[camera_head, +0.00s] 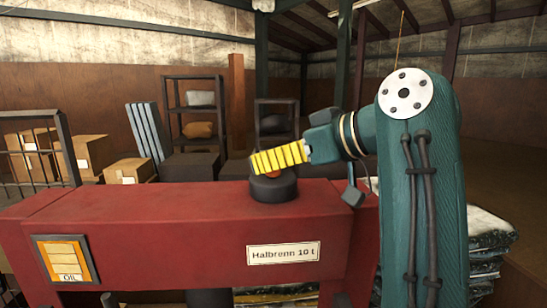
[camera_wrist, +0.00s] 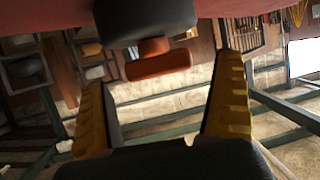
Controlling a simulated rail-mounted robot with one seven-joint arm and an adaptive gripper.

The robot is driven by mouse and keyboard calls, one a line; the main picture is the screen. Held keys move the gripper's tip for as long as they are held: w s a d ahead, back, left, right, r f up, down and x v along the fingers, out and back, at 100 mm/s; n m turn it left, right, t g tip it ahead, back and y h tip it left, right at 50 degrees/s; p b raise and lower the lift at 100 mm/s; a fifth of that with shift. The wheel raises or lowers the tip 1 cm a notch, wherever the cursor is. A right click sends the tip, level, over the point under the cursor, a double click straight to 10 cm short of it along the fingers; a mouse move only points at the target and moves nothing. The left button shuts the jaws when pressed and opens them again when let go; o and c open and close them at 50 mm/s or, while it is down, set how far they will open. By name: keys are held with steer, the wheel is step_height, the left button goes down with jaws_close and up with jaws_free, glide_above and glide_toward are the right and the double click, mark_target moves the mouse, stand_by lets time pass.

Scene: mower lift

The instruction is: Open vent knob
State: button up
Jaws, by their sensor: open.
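The vent knob, a small orange-red piece (camera_head: 272,176), sits on a round black base (camera_head: 273,190) on top of the red machine (camera_head: 180,230). In the head view my gripper's yellow fingers (camera_head: 258,163) hide most of the knob. In the wrist view the knob (camera_wrist: 158,66) projects from the black base (camera_wrist: 145,18). My gripper (camera_wrist: 163,74) is open, with one yellow finger on each side of the knob. There are visible gaps between knob and fingers in that view. Contact cannot be told from the head view.
The red machine's top is clear left of the black base.

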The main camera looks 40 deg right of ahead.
steer(key=v, duration=1)
steer(key=shift+s, duration=0.15)
steer(key=shift+r, duration=0.1)
